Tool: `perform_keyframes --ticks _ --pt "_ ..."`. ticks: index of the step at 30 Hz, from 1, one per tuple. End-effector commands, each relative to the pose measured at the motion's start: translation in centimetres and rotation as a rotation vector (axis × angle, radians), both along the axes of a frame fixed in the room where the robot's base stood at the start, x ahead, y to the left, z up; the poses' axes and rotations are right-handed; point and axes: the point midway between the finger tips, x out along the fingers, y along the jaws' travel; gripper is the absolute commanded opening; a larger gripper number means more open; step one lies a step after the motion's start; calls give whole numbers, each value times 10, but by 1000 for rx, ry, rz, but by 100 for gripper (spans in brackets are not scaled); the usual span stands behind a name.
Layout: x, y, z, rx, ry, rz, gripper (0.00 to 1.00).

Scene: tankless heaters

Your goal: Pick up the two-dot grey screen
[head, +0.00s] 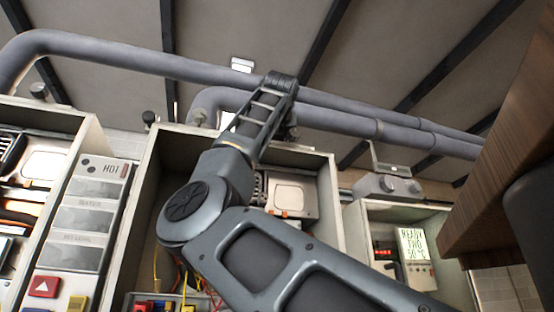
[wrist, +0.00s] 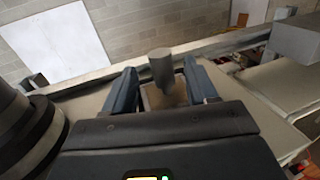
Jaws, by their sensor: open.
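My gripper (wrist: 160,72) is open, with its two dark fingers apart in the wrist view. A grey cylindrical post (wrist: 162,67) appears between or just beyond the fingertips; I cannot tell if it touches them. In the head view my arm reaches up over the middle heater cabinet, and my gripper's fingers are not clear there. I cannot pick out the two-dot grey screen with certainty. The left panel marked HOT (head: 102,205) has several grey screens and small dark dots near its top. A lit display (head: 414,256) is in the right cabinet.
Open heater cabinets stand at left (head: 88,140), middle (head: 328,205) and right (head: 350,232). Grey pipes (head: 110,60) run above them. A wooden board (head: 505,150) juts in at the right. Red and yellow buttons (head: 43,287) sit below the HOT panel.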

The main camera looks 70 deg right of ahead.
Motion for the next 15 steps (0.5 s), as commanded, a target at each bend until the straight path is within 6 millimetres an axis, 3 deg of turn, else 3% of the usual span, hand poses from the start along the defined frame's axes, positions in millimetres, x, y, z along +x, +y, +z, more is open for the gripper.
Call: perform_keyframes --ticks 6,15 --pt "11 -28 4 0 4 -4 57" --pt "14 -34 2 0 1 -1 57"
